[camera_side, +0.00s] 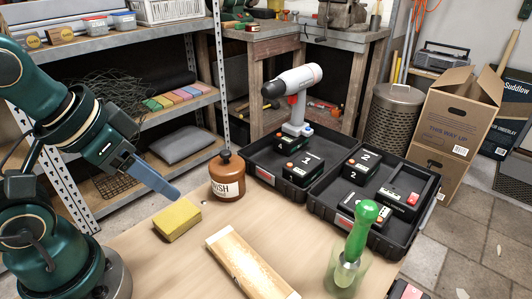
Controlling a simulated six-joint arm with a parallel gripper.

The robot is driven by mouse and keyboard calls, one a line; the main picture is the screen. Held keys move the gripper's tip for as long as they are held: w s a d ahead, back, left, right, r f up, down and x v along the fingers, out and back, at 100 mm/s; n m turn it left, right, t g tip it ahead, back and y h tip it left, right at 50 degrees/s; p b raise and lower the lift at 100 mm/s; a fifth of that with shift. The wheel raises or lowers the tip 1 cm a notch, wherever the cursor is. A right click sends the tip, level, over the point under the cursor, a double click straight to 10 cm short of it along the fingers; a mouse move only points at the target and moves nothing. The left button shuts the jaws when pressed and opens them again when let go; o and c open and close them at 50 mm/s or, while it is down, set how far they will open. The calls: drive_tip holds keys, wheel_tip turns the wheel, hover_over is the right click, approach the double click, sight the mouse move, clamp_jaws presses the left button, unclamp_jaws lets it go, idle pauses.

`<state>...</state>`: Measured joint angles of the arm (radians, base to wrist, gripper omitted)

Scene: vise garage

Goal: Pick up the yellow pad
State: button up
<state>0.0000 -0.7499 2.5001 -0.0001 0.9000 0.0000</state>
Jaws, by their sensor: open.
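The yellow pad (177,220) is a rectangular block lying flat on the wooden table, left of the brown bottle. My gripper (168,191) reaches in from the left, angled down to the right. Its blue-grey fingers are above the pad and a little behind it in the picture, apart from it. The gripper is open and nothing shows between its fingers. From this side view the two fingers overlap, so the gap between them is hidden.
A brown bottle (227,176) stands close right of the pad. A wooden block (247,264) lies in front. A green-handled tool stands in a clear glass (346,275) at right. Black trays (318,205) with battery packs and a drill (297,95) are at the back right.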

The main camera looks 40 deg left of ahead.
drive_tip(key=o, duration=0.8)
drive_tip(key=g, duration=0.5)
hover_over(176, 215)
drive_tip(key=shift+n, duration=0.3)
wheel_tip(176, 215, down, 9)
drive_tip(key=shift+w+f, duration=0.1)
drive_tip(key=shift+f, duration=0.05)
drive_tip(key=shift+f+g, duration=0.3)
drive_tip(key=shift+f, duration=2.4)
